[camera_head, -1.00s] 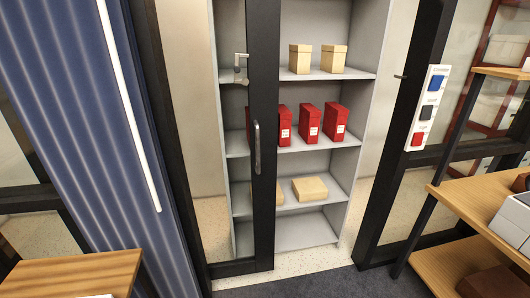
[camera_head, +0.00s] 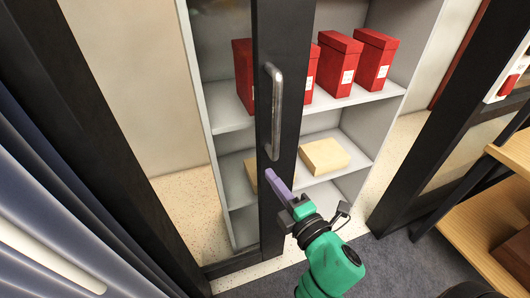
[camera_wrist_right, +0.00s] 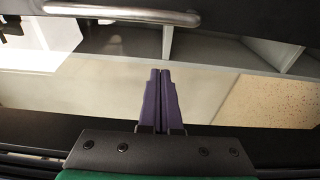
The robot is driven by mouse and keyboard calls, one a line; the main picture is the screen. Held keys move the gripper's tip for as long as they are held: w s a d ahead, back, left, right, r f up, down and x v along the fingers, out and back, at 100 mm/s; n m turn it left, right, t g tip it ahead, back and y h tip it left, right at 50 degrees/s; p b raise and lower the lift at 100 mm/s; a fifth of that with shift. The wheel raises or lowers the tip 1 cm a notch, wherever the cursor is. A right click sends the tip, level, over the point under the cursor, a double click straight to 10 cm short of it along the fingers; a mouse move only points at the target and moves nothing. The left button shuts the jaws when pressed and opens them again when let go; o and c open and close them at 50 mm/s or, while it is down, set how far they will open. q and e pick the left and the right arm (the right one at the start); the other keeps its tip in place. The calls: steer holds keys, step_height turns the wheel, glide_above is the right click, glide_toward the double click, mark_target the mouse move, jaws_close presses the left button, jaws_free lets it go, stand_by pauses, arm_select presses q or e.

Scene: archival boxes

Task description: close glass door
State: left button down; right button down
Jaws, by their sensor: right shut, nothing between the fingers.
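The glass door (camera_head: 276,205) has a dark frame and stands in front of grey shelves. Its upright metal handle (camera_head: 273,110) is on the dark stile; the handle also crosses the top of the right wrist view (camera_wrist_right: 125,13). My right gripper (camera_head: 271,178) has purple fingers, shut and empty, just below the handle in front of the stile. In the right wrist view the fingers (camera_wrist_right: 155,75) lie side by side, with the handle beyond their tips. I cannot tell whether they touch the door. My left gripper does not show.
Red boxes (camera_head: 337,65) and a tan box (camera_head: 324,156) sit on the grey shelves (camera_head: 372,108) behind the door. A wooden rack (camera_head: 470,225) stands at the right. A blue ribbed panel (camera_head: 40,225) is at the left. Dark carpet (camera_head: 385,265) lies in front.

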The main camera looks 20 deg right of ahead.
mark_target(271, 152)
steer(key=w+p, duration=0.1)
steer(key=w, duration=0.2)
steer(key=w+d+p, duration=0.1)
steer(key=w, duration=0.2)
steer(key=w+d+p, duration=0.1)
steer(key=w+p, duration=0.1)
steer(key=shift+w, duration=0.5)
